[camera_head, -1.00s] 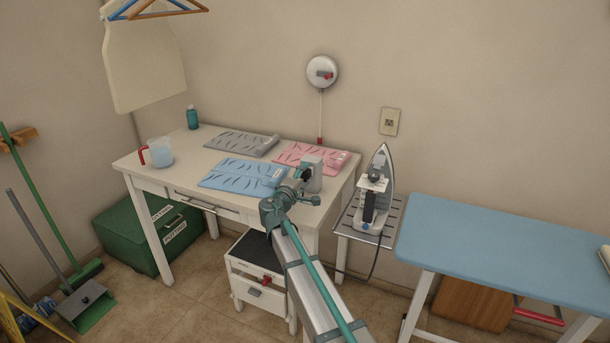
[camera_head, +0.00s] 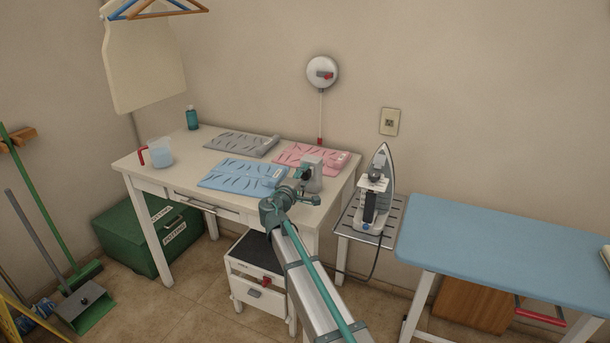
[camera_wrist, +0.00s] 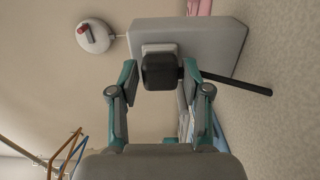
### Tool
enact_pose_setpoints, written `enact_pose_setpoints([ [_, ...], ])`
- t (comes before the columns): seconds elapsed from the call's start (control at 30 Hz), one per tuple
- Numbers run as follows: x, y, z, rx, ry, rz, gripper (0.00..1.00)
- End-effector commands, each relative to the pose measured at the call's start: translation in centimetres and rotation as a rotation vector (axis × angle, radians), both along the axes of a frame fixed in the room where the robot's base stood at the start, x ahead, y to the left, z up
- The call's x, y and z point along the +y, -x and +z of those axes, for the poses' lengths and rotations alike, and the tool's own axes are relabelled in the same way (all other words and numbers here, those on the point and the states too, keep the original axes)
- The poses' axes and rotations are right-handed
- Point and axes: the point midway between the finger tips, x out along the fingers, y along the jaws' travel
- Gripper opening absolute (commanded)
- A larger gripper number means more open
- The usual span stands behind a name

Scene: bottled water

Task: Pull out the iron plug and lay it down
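The black plug (camera_wrist: 160,72) sits in the pale socket face on a grey box (camera_wrist: 220,45), with its black cord (camera_wrist: 245,84) leading off to the right in the wrist view. In the head view the grey box (camera_head: 313,176) stands at the right front of the white table. My gripper (camera_wrist: 160,78) faces the plug with one finger on each side of it. The fingers look open, with narrow gaps to the plug. The iron (camera_head: 376,190) stands upright on a grey slatted stand (camera_head: 349,224) right of the table.
Blue (camera_head: 230,176), pink (camera_head: 304,156) and grey (camera_head: 236,143) folded cloths lie on the white table (camera_head: 335,194) near the box. A blue ironing board (camera_head: 510,235) stands at the right. A measuring jug (camera_head: 160,151) and a teal bottle (camera_head: 192,118) stand at the table's left.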

Motion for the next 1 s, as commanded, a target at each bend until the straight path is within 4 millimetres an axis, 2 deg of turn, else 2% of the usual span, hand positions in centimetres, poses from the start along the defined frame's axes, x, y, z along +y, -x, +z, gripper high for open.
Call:
enact_pose_setpoints([
  [0.03, 0.0, 0.0, 0.0, 0.000, 0.000, 0.000, 0.34],
  [0.23, 0.0, 0.0, 0.0, 0.000, 0.000, 0.000, 0.01],
  [0.57, 0.1, 0.2, 0.0, 0.000, 0.000, 0.000, 0.00],
  [1.0, 0.6, 1.6, -0.1, 0.000, 0.001, 0.000, 0.00],
])
